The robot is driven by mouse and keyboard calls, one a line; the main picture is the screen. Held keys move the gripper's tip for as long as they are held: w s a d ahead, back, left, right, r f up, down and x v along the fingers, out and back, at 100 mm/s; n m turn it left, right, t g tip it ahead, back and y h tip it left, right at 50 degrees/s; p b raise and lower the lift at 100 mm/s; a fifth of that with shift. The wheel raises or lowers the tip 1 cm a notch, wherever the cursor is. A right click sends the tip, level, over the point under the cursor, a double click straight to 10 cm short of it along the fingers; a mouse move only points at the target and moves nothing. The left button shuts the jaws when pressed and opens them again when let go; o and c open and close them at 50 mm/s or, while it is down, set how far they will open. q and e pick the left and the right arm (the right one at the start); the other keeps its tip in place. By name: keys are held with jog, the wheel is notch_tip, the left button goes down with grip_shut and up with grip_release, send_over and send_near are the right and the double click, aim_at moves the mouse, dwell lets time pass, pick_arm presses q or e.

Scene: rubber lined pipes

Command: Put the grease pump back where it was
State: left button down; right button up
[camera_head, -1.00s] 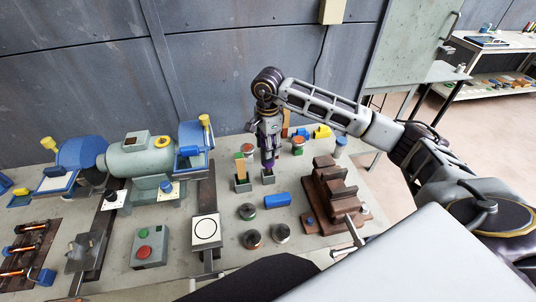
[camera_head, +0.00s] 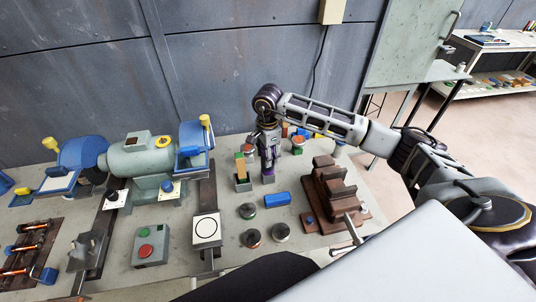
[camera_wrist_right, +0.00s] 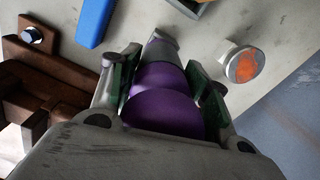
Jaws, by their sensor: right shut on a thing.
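The grease pump, a purple rounded body, shows between the fingers in the wrist view (camera_wrist_right: 162,100) and as a small purple patch in the head view (camera_head: 267,167). My right gripper (camera_head: 268,152) is shut on it, pointing down, with green-lined fingers on both sides in the wrist view (camera_wrist_right: 160,85). A small grey holder (camera_head: 268,179) stands on the bench directly below the pump. The pump's lower end is at or just over this holder; I cannot tell how far it is seated. My left gripper is not in view.
A similar holder with a wooden-handled tool (camera_head: 240,170) stands close on the left. A blue block (camera_head: 277,199) lies in front, and a brown stepped fixture (camera_head: 330,195) stands on the right. Round tins (camera_head: 247,211) sit nearby. The bench grinder (camera_head: 135,155) is further left.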

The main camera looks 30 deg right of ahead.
jog(key=shift+f, duration=0.1)
jog(key=o, duration=1.4)
jog(key=shift+p, duration=0.35)
jog(key=shift+r, duration=0.3)
notch_tip(320, 180, up, 11)
jog(key=b, duration=0.3)
jog(key=shift+s+a+r, duration=0.1)
jog(key=shift+s, duration=0.05)
jog(key=shift+r, duration=1)
